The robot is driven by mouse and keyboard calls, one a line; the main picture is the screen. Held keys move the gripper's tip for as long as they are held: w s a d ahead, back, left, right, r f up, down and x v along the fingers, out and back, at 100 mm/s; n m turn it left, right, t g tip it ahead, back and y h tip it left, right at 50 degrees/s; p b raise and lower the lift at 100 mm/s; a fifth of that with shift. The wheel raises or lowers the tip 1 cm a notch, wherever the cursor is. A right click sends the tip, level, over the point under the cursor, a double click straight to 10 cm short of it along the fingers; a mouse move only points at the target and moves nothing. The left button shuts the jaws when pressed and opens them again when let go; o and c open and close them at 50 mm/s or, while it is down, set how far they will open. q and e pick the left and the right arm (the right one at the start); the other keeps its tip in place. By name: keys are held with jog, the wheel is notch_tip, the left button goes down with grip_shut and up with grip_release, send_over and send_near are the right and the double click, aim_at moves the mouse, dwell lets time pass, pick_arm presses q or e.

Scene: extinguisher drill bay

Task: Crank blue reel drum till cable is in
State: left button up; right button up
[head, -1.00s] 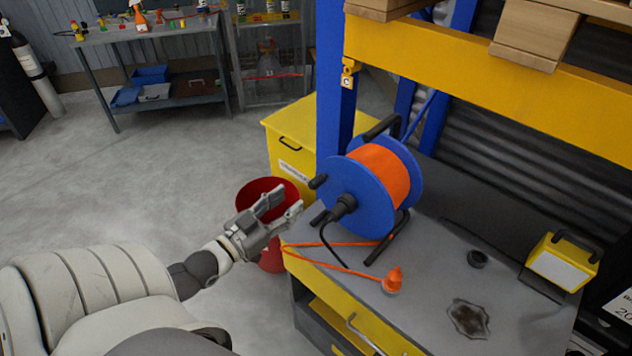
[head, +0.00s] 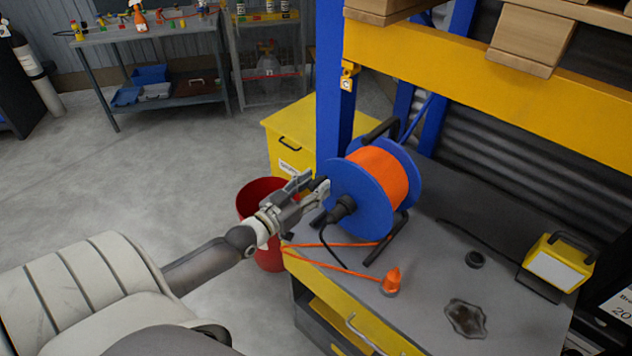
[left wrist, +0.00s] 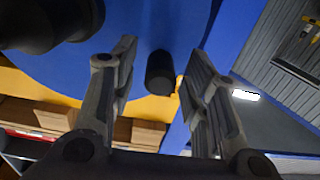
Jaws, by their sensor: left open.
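The blue reel drum (head: 352,205) stands on the grey bench top in its dark frame, with orange cable (head: 380,176) wound on it. More orange cable (head: 340,269) runs loose from the reel over the bench front edge and to an orange plug (head: 391,281). My left gripper (head: 318,190) is open at the drum's left face, by the crank knob. In the left wrist view the black crank knob (left wrist: 160,73) sits between the two open fingers (left wrist: 157,85), with the blue drum face behind it. Contact with the knob cannot be told. My right gripper is not in view.
A red bucket (head: 262,196) stands on the floor just behind my left gripper. A yellow cabinet (head: 290,132) and a blue rack post (head: 335,95) are behind the reel.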

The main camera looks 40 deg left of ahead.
pick_arm(q)
jog(key=shift+w, duration=0.65)
grip_shut()
